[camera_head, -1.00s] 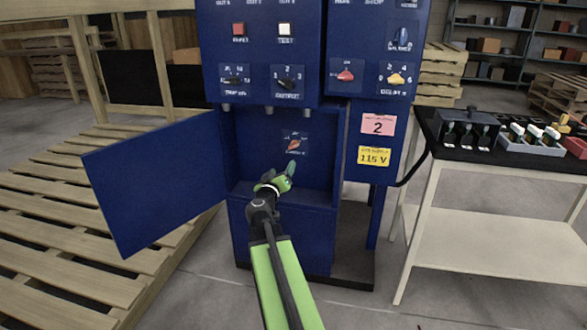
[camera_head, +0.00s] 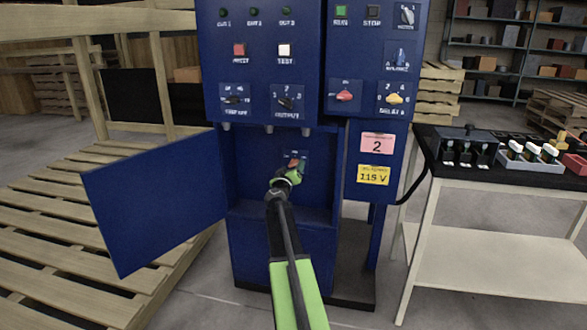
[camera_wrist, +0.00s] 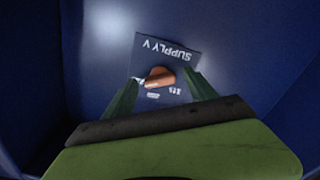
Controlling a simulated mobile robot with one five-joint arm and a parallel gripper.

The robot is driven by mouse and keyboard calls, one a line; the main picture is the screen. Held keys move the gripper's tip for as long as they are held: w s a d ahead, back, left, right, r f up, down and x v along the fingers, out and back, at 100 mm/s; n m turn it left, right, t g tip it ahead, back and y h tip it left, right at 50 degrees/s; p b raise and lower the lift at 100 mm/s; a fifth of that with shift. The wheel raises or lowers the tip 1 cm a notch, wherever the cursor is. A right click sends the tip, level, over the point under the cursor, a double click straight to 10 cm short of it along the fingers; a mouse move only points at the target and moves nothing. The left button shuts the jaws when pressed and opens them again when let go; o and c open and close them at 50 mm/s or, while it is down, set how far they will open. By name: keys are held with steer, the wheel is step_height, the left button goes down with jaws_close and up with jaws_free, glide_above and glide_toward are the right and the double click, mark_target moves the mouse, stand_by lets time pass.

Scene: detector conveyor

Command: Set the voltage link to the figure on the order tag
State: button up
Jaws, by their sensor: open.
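The voltage link is an orange knob (camera_wrist: 159,77) on a dark plate marked SUPPLY V (camera_wrist: 170,55), upside down in the wrist view. It sits on the back wall of the cabinet's open lower bay; in the head view the knob (camera_head: 293,164) is partly hidden by my gripper. Small figures stand by the knob; one looks like 115, the other is too blurred to read. My gripper (camera_wrist: 160,95) is open, its two dark green fingers on either side of the knob, with no clear contact. The yellow order tag (camera_head: 374,175) reads 115 V.
A pink tag (camera_head: 377,144) reads 2. The blue door (camera_head: 155,200) hangs open at left. Side walls close in the bay. Other knobs and buttons fill the upper panels (camera_head: 262,75). A bench (camera_head: 480,210) with boxes stands at right, with a black cable beside it.

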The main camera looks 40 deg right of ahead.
steer(key=shift+w+d, duration=0.25)
steer(key=shift+d, duration=0.1)
steer(key=c, duration=1.4)
steer(key=shift+d, duration=0.15)
steer(key=shift+a, duration=0.2)
